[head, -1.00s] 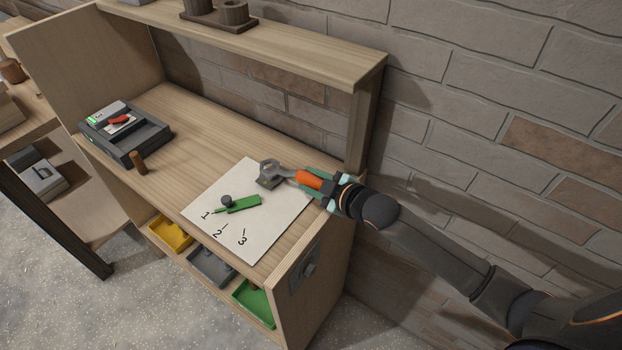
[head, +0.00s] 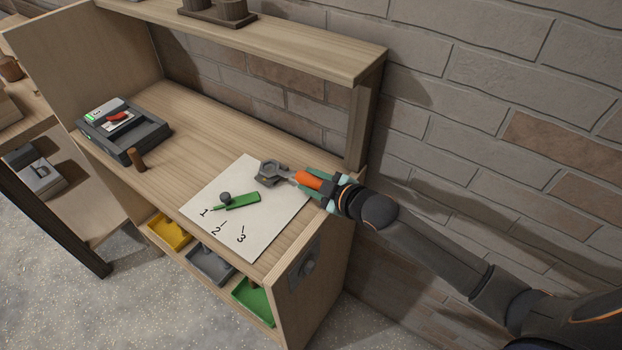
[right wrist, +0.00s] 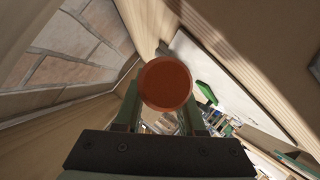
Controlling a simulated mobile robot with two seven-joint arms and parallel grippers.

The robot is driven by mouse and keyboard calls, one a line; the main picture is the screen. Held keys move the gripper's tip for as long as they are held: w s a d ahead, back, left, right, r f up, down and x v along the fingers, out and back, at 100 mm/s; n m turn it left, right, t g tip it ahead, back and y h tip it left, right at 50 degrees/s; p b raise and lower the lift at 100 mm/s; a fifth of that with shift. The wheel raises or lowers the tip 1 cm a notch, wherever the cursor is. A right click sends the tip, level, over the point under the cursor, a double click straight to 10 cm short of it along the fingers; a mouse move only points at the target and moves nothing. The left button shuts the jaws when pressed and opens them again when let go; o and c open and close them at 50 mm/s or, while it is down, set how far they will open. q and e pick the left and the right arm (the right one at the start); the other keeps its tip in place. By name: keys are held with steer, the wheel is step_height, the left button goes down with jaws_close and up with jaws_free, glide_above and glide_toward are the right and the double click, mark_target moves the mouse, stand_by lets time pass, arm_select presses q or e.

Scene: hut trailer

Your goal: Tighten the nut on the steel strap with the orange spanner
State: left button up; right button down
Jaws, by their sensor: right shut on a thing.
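The orange spanner (head: 308,179) has an orange handle and a grey metal shank and head. My right gripper (head: 325,187) is shut on its handle and holds it over the back right edge of the white sheet. In the right wrist view the round orange handle end (right wrist: 165,84) sits between the two fingers. The spanner's head points left to a small grey metal piece (head: 267,174), where the steel strap and nut seem to be. Head, nut and strap blend together, so I cannot tell whether the jaws are seated around the nut. My left gripper is not in view.
A white sheet (head: 262,235) marked 1, 2, 3 lies on the wooden bench, with a green pointer (head: 238,201) on it. A dark device (head: 125,130) and a brown peg (head: 137,160) stand left. Yellow, grey and green trays sit below. A brick wall stands behind.

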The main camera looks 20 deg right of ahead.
steer(key=shift+f, duration=0.45)
steer(key=shift+a, duration=0.1)
